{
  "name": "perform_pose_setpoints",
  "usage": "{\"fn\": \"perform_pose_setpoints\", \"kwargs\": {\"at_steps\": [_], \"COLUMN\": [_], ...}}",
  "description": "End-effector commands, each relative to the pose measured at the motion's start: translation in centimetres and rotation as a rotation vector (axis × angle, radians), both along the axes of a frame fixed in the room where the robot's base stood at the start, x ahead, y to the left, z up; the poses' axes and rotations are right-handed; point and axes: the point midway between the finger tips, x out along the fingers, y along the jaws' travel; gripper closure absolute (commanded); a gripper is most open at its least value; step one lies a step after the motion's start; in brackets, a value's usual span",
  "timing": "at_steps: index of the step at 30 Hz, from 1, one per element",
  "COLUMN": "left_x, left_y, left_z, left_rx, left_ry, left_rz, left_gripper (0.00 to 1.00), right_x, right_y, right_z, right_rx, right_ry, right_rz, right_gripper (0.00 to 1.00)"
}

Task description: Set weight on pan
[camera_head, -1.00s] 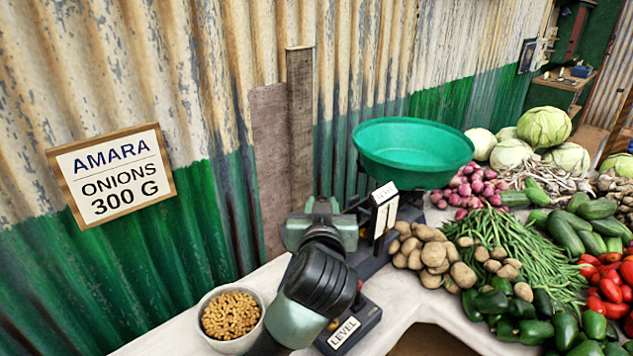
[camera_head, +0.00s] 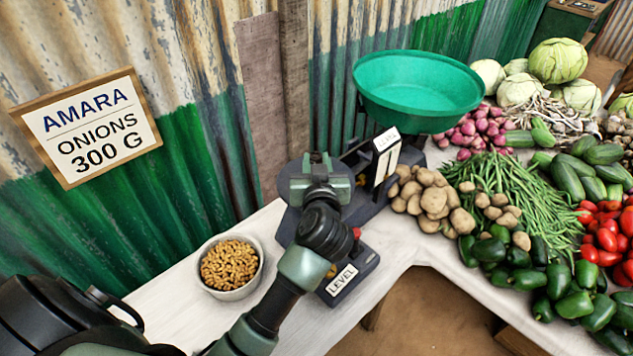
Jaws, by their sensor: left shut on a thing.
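The balance scale has a dark base with a "LEVEL" label (camera_head: 342,280) at its front. A wide green pan (camera_head: 420,100) stands raised and looks empty at its far right end. An upright white indicator plate (camera_head: 386,155) stands between the pan and my gripper. My left gripper (camera_head: 318,172) is over the left part of the scale, its body hiding the fingertips. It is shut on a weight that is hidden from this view. The scale's weight side under the gripper is also mostly hidden. My right gripper is not in view.
A bowl of peanuts (camera_head: 230,266) stands left of my arm on the pale counter (camera_head: 180,310). Potatoes (camera_head: 432,198), green beans (camera_head: 515,200) and peppers (camera_head: 510,260) crowd the right side. A sign (camera_head: 88,125) on the corrugated wall reads "AMARA ONIONS 300 G".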

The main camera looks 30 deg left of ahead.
Motion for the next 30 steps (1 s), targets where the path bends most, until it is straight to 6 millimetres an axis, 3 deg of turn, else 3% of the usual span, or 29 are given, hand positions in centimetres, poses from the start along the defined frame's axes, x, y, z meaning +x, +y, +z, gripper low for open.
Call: {"fn": "perform_pose_setpoints", "kwargs": {"at_steps": [8, 14, 30], "left_x": [0.0, 0.0, 0.0], "left_y": [0.0, 0.0, 0.0], "left_z": [-2.3, -5.3, -6.1], "left_rx": [0.0, -0.001, 0.001], "left_ry": [0.0, 0.002, 0.0], "left_rz": [0.001, 0.0, -0.001], "left_gripper": [1.0, 1.0, 1.0], "right_x": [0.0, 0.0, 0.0], "right_y": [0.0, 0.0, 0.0], "right_z": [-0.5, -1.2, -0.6], "right_rx": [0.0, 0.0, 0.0], "right_ry": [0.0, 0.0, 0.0], "right_rz": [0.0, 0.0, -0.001], "right_gripper": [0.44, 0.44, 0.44]}}
